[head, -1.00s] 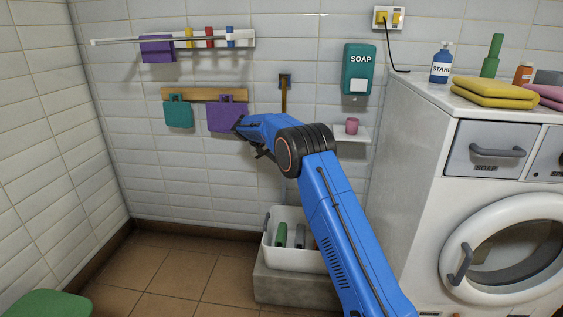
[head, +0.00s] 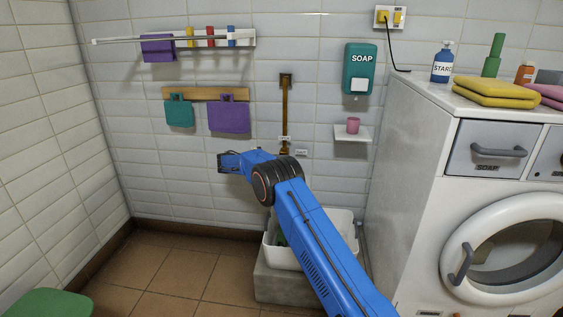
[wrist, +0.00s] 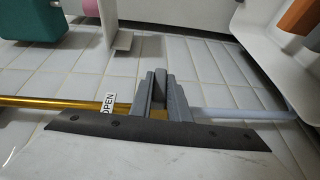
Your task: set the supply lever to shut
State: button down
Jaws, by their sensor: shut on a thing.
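A brass supply pipe (head: 285,105) runs down the tiled wall. At its lower end the head view shows a small label (head: 284,138) and a second label (head: 301,153) to its right. In the wrist view the pipe (wrist: 50,102) lies sideways, with the OPEN label (wrist: 108,104) beside it and a pale pipe (wrist: 240,114) continuing to the right. My gripper (wrist: 163,80) is shut across the pipe line, between the brass and pale parts. The supply lever is hidden between the fingers, so its angle cannot be read.
A small shelf (head: 352,140) with a pink cup (head: 353,125) is right of the pipe, below the teal soap dispenser (head: 359,70). A white tub (head: 345,218) stands below. The white washer (head: 405,150) is at right.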

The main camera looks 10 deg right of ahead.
jog(key=shift+h, duration=0.5)
jog(key=c, duration=1.7)
grip_release()
jog(key=a, duration=0.5)
jog(key=s+a, duration=0.1)
jog(key=a, duration=1.1)
jog(key=shift+s+a+f, duration=0.2)
